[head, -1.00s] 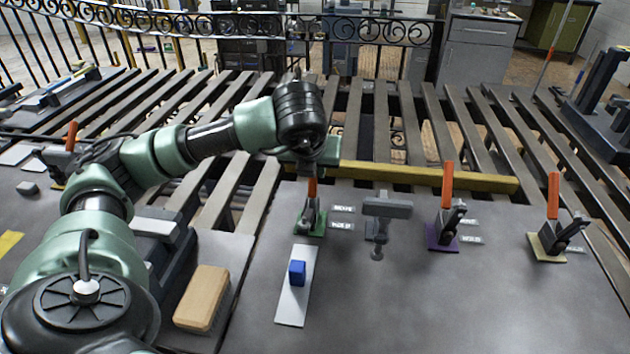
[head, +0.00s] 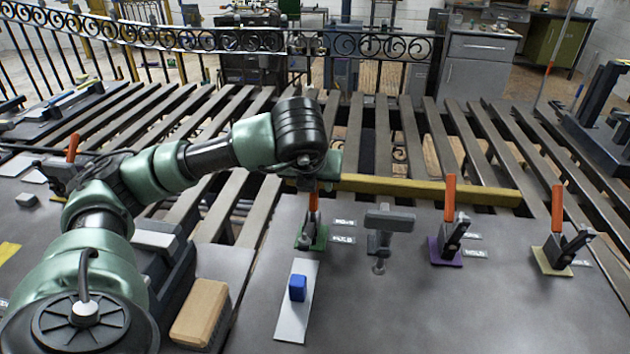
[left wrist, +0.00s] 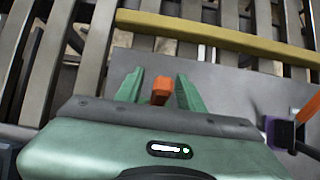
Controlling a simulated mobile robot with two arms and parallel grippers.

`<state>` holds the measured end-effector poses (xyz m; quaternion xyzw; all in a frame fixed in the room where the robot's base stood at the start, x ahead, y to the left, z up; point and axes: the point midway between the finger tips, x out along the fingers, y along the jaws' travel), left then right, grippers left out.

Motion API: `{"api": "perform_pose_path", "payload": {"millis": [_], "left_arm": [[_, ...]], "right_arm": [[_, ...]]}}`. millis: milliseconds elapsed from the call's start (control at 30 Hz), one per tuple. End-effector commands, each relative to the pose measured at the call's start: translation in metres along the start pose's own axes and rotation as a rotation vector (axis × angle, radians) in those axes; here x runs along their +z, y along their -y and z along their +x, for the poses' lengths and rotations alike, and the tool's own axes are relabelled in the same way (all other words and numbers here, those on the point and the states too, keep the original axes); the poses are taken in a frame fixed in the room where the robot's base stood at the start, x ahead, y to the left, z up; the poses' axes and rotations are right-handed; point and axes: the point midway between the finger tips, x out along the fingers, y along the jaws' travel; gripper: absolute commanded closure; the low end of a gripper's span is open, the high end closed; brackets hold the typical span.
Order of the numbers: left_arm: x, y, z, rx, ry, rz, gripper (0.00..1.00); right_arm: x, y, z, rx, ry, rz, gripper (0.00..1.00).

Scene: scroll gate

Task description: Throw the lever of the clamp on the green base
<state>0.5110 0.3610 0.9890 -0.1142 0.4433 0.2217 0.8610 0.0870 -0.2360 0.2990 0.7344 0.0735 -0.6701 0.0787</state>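The clamp on the green base (head: 318,240) stands near the back edge of the table. Its orange lever (head: 313,202) points upright, with its top close under my left gripper (head: 316,184). In the left wrist view the lever's orange end (left wrist: 161,91) lies between the two green fingers of my left gripper (left wrist: 160,88). The fingers are apart, with a clear gap at the left finger and a narrower one at the right. In the head view the gripper hides the lever's top. My right gripper is not in view.
Clamps with upright orange levers stand on a purple base (head: 445,250) and a tan base (head: 553,262). A grey T-shaped piece (head: 388,222) stands beside the green base. A blue block (head: 298,287) on a white strip (head: 292,325) is in front. A yellow bar (head: 430,190) runs behind.

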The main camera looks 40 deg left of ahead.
Motion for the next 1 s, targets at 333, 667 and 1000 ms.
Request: {"api": "perform_pose_path", "payload": {"millis": [333,667,1000], "left_arm": [[0.001,0.001,-0.048,-0.005,0.006,-0.001,0.62],[0.000,0.000,-0.078,-0.001,0.002,-0.001,0.62],[0.004,0.000,-0.084,-0.001,0.002,-0.001,0.98]], "right_arm": [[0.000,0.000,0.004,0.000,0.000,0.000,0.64],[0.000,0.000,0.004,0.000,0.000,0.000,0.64],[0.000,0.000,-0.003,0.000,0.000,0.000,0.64]]}}
